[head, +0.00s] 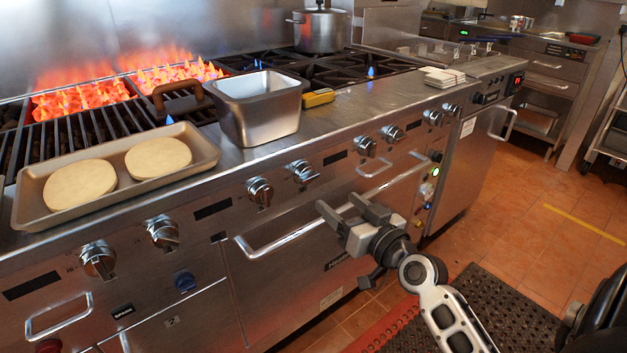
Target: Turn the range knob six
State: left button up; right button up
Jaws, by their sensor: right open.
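A row of silver knobs runs along the front panel of the steel range (330,140). From left to right they include a first knob (98,260), a second (162,231), a third (259,191), a fourth (302,171), a fifth (365,145), a sixth (393,133) and a farther pair (433,117). I cannot read which one is labelled six. My right gripper (338,206) is open and empty, in front of the oven door, below and apart from the fourth and fifth knobs. My left gripper is not in view.
Door handles (290,238) stick out below the knobs. A tray with two flat rounds (25,210), a steel pan (262,135) and a yellow object (319,98) sit on the ledge. Flames (80,98) burn at the back left. A black mat (490,315) lies on the tiled floor.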

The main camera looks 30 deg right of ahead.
aim_at(311, 180)
jog(key=w, duration=1)
jog(key=shift+w, duration=0.15)
jog(key=c, duration=1)
